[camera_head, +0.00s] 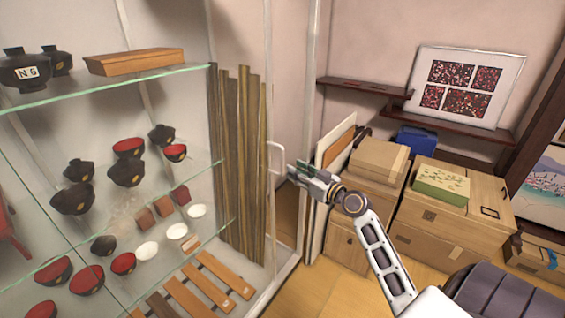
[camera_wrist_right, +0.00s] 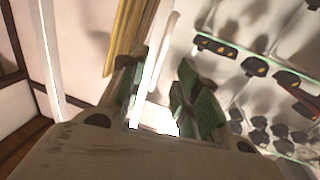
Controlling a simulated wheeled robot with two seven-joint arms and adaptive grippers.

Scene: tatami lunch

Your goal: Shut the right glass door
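The right glass door shows as a pale upright frame bar (camera_head: 269,80) at the right side of the glass cabinet, with a white bar handle (camera_head: 281,160) on it. How far the door stands open is hard to tell. My right gripper (camera_head: 298,175) is beside the handle, at its right. In the right wrist view its two green fingers (camera_wrist_right: 155,95) are apart, with a white upright bar (camera_wrist_right: 152,65) between them in the picture. Contact with the bar cannot be made out. My left gripper is out of view.
Glass shelves (camera_head: 110,95) hold black and red bowls (camera_head: 127,172). Tall wooden slats (camera_head: 240,170) stand inside the cabinet. Wooden boxes (camera_head: 440,222) and leaning panels (camera_head: 322,200) stand close to my right arm. Some wooden floor (camera_head: 312,290) is clear in front.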

